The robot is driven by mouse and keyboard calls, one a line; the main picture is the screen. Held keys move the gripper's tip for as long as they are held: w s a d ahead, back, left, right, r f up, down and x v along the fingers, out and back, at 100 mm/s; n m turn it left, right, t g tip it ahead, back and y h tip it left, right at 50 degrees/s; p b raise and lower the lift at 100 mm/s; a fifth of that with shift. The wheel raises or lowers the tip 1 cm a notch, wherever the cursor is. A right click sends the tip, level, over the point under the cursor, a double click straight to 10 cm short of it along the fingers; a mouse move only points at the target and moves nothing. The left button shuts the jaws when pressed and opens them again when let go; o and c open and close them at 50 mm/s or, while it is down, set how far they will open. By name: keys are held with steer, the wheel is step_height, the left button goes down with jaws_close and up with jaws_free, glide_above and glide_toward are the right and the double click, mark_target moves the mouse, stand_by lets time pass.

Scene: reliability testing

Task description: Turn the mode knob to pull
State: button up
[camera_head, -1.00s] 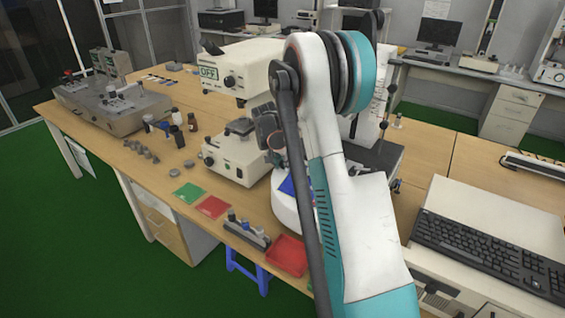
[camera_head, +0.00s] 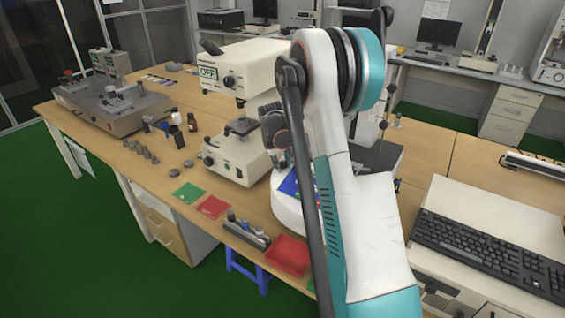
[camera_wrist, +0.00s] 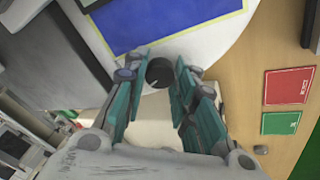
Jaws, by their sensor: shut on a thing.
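The mode knob (camera_wrist: 156,69) is a small round black knob with a white pointer mark, on a white device (camera_wrist: 210,35) with a blue panel (camera_wrist: 160,18). In the wrist view my gripper (camera_wrist: 161,75) has one teal finger on each side of the knob and is shut on it. The knob's lettering cannot be read here. In the head view the white device (camera_head: 287,208) stands partly behind my arm, with part of its blue panel showing. The knob and my fingertips are hidden there.
A green card (camera_head: 188,193), a red card (camera_head: 212,207), a rack of weights (camera_head: 246,233) and a red tray (camera_head: 287,257) lie left of my arm. A keyboard (camera_head: 495,250) is at right.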

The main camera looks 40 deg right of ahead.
steer(key=shift+n, duration=0.9)
steer(key=o, duration=1.1)
steer(key=v, duration=1.2)
steer(key=shift+d, duration=0.15)
